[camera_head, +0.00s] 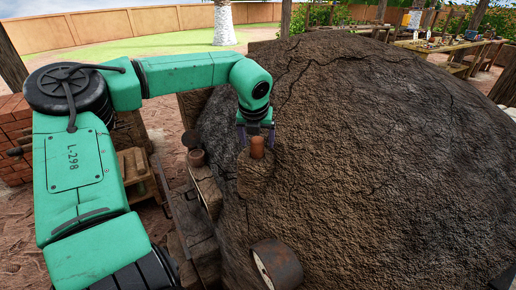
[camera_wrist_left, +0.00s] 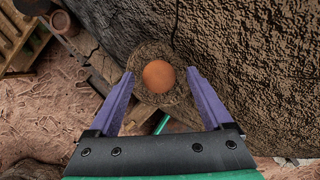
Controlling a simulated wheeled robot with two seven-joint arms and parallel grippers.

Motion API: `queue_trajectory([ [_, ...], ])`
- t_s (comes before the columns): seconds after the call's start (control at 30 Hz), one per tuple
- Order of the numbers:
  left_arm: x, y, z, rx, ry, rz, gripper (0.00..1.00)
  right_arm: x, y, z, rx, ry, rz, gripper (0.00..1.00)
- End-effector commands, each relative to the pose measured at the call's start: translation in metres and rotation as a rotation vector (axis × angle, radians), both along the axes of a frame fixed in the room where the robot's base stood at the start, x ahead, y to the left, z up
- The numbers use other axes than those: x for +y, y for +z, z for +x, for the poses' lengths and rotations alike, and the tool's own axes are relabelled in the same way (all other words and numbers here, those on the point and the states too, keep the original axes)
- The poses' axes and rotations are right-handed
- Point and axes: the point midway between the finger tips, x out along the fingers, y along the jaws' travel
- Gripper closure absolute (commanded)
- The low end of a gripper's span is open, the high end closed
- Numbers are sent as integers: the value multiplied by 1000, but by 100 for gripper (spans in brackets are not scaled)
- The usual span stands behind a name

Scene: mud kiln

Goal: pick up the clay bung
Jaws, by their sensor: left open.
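The clay bung (camera_head: 257,147) is a small orange-brown plug standing in the top of a rough mud spout (camera_head: 254,178) on the side of the kiln. In the left wrist view the bung (camera_wrist_left: 158,76) shows from above as a round orange disc. My left gripper (camera_head: 256,134) is at the bung, with purple fingers. In the left wrist view its open fingers (camera_wrist_left: 160,84) stand on either side of the bung, with gaps between them and it. The right gripper is not in view.
The large cracked mud kiln (camera_head: 370,140) fills the right side. A small rusty pot (camera_head: 196,158) stands left of the gripper. Red bricks (camera_head: 14,140) are stacked at the far left.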

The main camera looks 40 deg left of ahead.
Motion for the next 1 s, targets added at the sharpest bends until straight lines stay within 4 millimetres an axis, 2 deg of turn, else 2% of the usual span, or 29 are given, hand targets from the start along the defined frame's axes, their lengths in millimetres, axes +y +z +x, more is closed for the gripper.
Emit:
queue_trajectory([
  [0.13,5,-18,6,1,1,-1,16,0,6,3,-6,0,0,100],
  [0.33,5,-20,7,-2,1,0,16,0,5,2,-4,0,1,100],
  [0.47,5,-20,7,-2,1,0,66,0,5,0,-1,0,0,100],
  [0.5,5,-20,7,-2,1,0,81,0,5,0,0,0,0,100],
  [0.53,5,-20,7,-2,1,0,93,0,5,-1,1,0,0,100],
  [0.57,5,-20,7,-2,1,0,100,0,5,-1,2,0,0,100],
  [0.87,5,-18,7,-2,1,0,100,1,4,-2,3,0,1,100],
  [1.0,5,-7,8,-5,1,2,100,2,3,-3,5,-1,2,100],
])
